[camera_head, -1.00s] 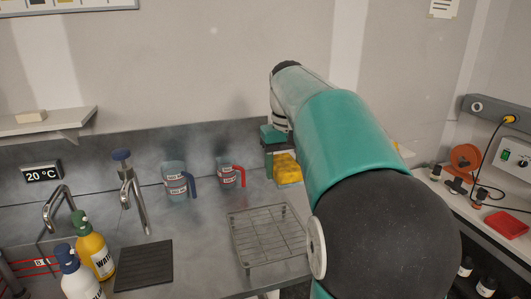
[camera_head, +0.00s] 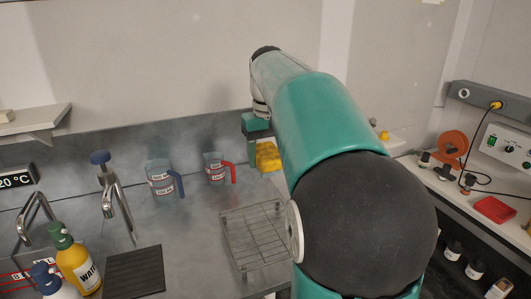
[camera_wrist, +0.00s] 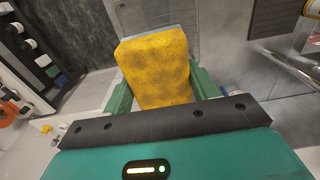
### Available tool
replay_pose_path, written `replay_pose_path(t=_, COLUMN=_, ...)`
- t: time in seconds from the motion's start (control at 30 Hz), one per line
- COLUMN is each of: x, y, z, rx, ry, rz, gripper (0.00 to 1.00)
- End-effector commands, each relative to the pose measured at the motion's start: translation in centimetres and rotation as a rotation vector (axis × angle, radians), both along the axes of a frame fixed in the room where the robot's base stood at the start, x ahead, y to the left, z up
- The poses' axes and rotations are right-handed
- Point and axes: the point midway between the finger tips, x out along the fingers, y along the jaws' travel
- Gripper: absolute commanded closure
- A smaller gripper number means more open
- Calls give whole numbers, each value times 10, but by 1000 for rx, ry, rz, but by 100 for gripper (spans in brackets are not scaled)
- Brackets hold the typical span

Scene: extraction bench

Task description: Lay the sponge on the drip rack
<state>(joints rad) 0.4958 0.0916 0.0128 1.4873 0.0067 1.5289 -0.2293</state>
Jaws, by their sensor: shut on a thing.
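The yellow sponge (camera_head: 268,156) is held in my gripper (camera_wrist: 158,88). In the wrist view the sponge (camera_wrist: 156,66) sits between the two green fingers, which are shut on its sides. In the head view my gripper is past the far right corner of the drip rack, and the sponge is above the bench's back area. The drip rack (camera_head: 256,238) is a grey wire rack on the steel bench. It stands empty, with its right side partly hidden by my arm.
Two jugs, one blue-handled (camera_head: 163,182) and one red-handled (camera_head: 216,168), stand left of the sponge. A tap (camera_head: 115,195), a yellow wash bottle (camera_head: 76,262) and a black ribbed mat (camera_head: 134,272) are farther left. A side bench (camera_head: 470,197) with a red tray (camera_head: 495,209) is at right.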

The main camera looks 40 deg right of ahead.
Motion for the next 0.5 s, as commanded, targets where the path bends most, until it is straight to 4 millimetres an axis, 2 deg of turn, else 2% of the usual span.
replay_pose_path(t=0.17, x=-2, y=1, z=-7, rx=0, ry=1, rz=1, gripper=70)
replay_pose_path(t=0.5, x=0, y=1, z=-38, rx=0, ry=0, rz=1, gripper=70)
